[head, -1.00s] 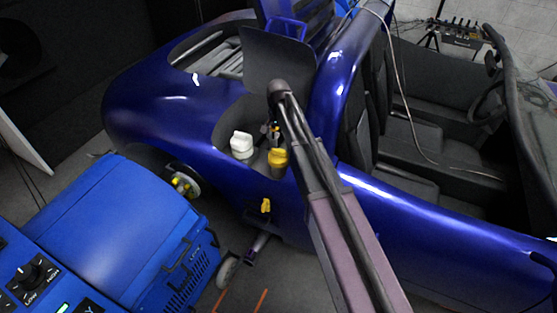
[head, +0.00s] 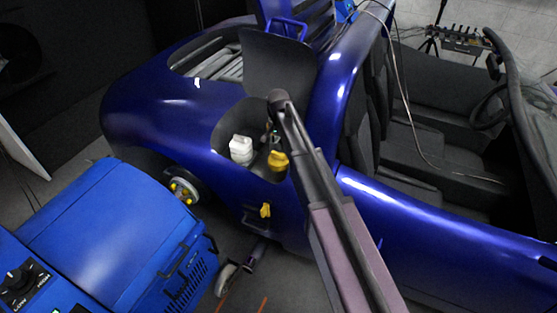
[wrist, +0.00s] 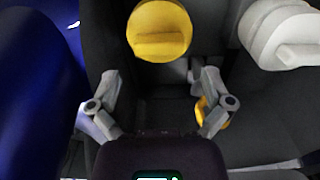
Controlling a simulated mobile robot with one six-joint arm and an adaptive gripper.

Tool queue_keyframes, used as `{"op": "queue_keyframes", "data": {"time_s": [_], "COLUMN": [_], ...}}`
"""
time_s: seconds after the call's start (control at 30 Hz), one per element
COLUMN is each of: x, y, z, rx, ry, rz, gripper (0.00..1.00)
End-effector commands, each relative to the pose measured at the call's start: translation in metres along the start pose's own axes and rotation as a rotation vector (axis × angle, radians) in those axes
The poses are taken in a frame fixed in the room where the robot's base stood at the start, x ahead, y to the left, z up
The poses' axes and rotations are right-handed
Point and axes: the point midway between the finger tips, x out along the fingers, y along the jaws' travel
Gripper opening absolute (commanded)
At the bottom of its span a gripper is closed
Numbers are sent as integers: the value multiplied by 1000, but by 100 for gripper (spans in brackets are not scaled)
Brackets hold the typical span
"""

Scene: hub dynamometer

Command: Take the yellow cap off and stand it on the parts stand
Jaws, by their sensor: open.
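The yellow cap (head: 278,160) sits in the dark recess in the blue car's rear body. In the wrist view the round yellow cap (wrist: 160,30) with its raised grip bar is at the top centre, beyond my fingers. My gripper (wrist: 153,80) is open and empty, its two fingers spread below the cap and apart from it. In the head view my arm's end hangs above the recess and mostly hides my gripper. I cannot make out a parts stand with certainty.
A white cap (head: 241,148) stands left of the yellow one, and it also shows in the wrist view (wrist: 283,35). A smaller yellow piece (head: 265,210) is lower on the car's side. A raised dark flap (head: 275,62) stands behind the recess. A blue machine (head: 110,240) fills the lower left.

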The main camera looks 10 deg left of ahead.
Motion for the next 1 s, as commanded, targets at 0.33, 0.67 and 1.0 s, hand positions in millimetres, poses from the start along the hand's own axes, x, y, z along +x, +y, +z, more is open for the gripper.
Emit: {"op": "queue_keyframes", "data": {"time_s": [0.33, 0.67, 1.0], "x": [24, 47, 51], "y": [1, 1, 1], "z": [-1, -1, -1], "rx": [0, 0, 0], "ry": [0, 0, 0], "rz": [0, 0, 0], "gripper": [100, 100, 100]}}
